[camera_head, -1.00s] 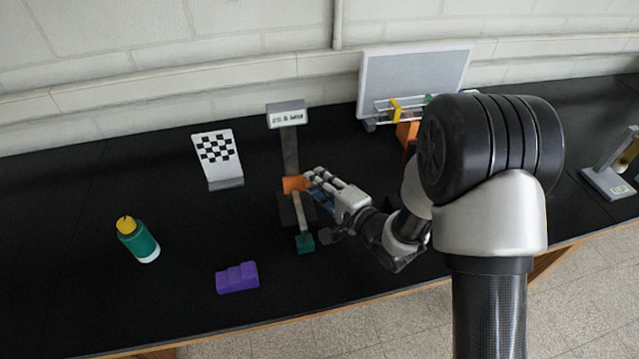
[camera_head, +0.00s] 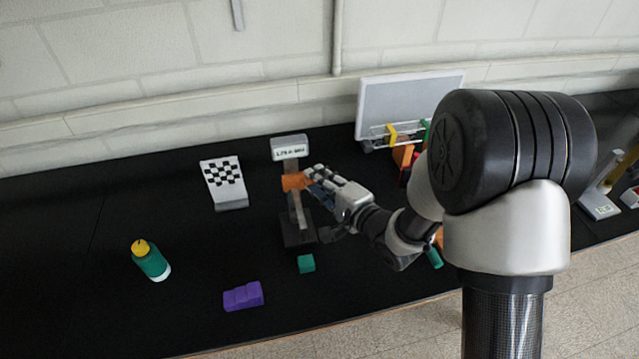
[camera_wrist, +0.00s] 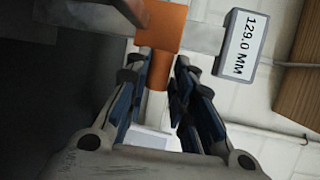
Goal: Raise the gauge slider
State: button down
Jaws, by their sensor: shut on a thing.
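The height gauge has a grey column on a dark base (camera_head: 296,238) and a display head (camera_head: 289,148) on top. The display (camera_wrist: 244,44) reads 129.0 MM in the wrist view. The orange slider (camera_head: 293,182) sits high on the column, a little below the display head. My gripper (camera_head: 312,180) is at the slider's right side. In the wrist view my gripper (camera_wrist: 158,92) is shut on the orange knob (camera_wrist: 159,70) of the slider (camera_wrist: 160,26).
A green block (camera_head: 306,263) lies in front of the gauge base, a purple block (camera_head: 243,296) to its left. A checkered board (camera_head: 224,180) and green bottle (camera_head: 151,260) stand left. A grey panel with coloured parts (camera_head: 410,105) stands behind right.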

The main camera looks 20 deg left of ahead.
jog(key=shift+f, duration=0.15)
jog(key=c, duration=1.4)
grip_release()
jog(key=shift+c, duration=0.2)
jog(key=shift+d, duration=0.1)
jog(key=v, duration=1.2)
